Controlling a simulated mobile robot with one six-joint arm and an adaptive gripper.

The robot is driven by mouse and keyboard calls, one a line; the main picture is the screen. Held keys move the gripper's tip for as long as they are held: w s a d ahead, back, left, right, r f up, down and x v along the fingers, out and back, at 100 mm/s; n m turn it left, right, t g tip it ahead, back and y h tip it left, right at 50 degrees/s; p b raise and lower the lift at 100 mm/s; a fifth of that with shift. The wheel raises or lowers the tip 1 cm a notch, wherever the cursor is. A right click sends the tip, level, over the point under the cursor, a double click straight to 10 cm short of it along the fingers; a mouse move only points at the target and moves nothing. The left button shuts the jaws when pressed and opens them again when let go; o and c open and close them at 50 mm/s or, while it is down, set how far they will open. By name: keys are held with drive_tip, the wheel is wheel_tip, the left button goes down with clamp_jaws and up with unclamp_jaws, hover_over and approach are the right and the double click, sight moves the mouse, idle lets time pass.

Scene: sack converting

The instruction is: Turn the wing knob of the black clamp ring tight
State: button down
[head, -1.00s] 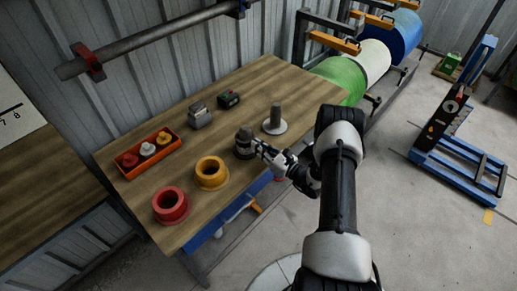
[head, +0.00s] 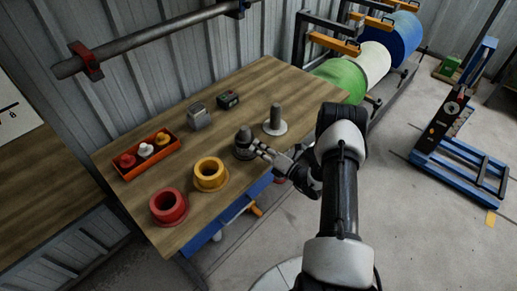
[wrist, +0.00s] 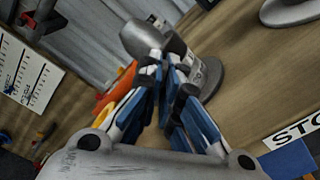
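A dark grey stepped piece (head: 244,142) with a round base stands on the workbench (head: 265,85). It seems to be the black clamp ring; I cannot make out a separate wing knob.
A yellow ring (head: 210,175) and a red ring (head: 169,206) stand left of my gripper. A light flanged post (head: 275,121) stands behind it.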

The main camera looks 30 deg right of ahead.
drive_tip(key=shift+m, duration=1)
drive_tip(key=c, duration=1.8)
unclamp_jaws()
drive_tip(key=v, duration=1.2)
